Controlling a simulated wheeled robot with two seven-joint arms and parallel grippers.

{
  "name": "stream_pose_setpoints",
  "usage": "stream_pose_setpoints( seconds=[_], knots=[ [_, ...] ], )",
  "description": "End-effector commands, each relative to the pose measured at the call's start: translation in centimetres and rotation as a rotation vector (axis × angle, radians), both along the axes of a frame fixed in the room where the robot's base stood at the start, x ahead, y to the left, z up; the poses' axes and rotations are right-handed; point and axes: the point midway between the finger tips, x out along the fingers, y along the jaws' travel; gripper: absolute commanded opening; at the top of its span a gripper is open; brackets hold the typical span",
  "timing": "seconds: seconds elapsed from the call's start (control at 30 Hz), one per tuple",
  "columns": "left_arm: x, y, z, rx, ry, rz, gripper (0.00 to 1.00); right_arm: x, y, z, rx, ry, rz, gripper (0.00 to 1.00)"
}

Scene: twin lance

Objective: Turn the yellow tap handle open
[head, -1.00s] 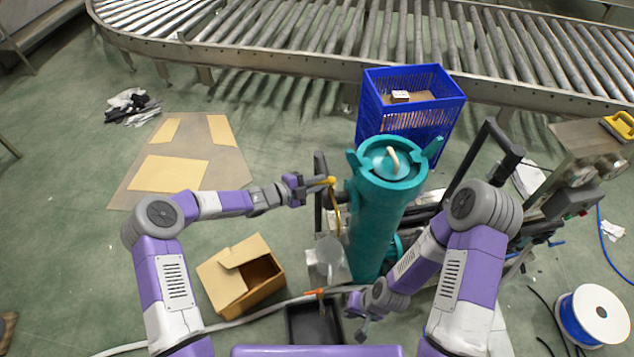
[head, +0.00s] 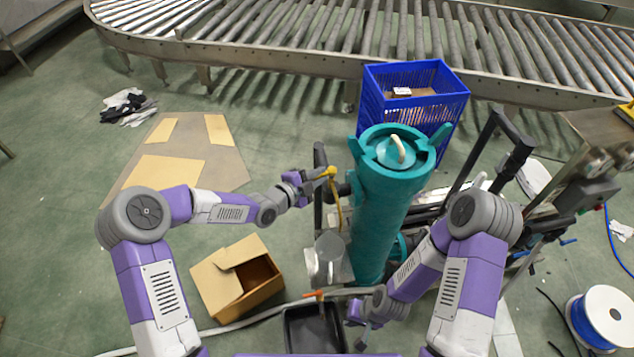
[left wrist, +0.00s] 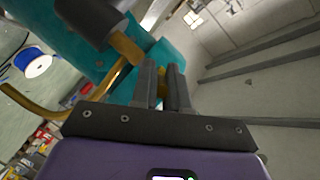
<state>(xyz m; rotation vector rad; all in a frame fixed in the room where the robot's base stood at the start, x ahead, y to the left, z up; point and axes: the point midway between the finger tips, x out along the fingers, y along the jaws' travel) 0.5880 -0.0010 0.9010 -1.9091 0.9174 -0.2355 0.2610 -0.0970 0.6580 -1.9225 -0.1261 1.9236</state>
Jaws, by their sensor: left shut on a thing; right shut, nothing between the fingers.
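The yellow tap handle (head: 331,171) sits on the left side of the teal upright cylinder (head: 382,220), near its top. A thin yellow curved pipe (head: 338,208) hangs below it. My left gripper (head: 324,174) is at the handle and shut on it; the fingers hide the gripped part. In the left wrist view the two dark fingers (left wrist: 163,84) are close together, with yellow metal (left wrist: 126,47) just beyond and the curved pipe (left wrist: 50,112) to the left. My right gripper (head: 362,334) is low in front of the cylinder, shut and empty.
A grey jug-like vessel (head: 328,258) stands below the pipe. A small orange tap (head: 315,295) is above a black tray (head: 312,330). An open cardboard box (head: 236,284) is at left. A blue crate (head: 412,100) stands behind the cylinder.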

Motion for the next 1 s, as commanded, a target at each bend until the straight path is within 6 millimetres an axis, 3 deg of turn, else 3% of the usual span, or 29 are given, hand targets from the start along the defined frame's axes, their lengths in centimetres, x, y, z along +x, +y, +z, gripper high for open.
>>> stream_pose_setpoints(
  seconds=[0.03,0.2,0.6,0.83,1.0],
  knots=[
    [-0.2,-0.3,-0.3,0.002,-0.006,0.017,0.00,0.0,0.0,-1.2,0.000,0.000,0.000,0.00],
    [-0.6,-0.5,-0.3,0.003,-0.005,0.098,0.00,0.0,0.0,-3.1,0.000,0.000,0.000,0.00],
    [-1.4,-1.4,0.0,0.003,-0.006,0.332,0.00,0.0,0.0,-6.3,0.000,0.000,0.000,0.00],
    [-1.9,-2.1,0.3,0.002,-0.004,0.509,0.00,0.0,0.0,-6.3,0.000,0.000,0.000,0.00],
    [-2.2,-2.6,0.5,0.003,-0.004,0.662,0.00,0.0,0.0,-5.0,0.000,0.000,0.000,0.00]
  ],
)
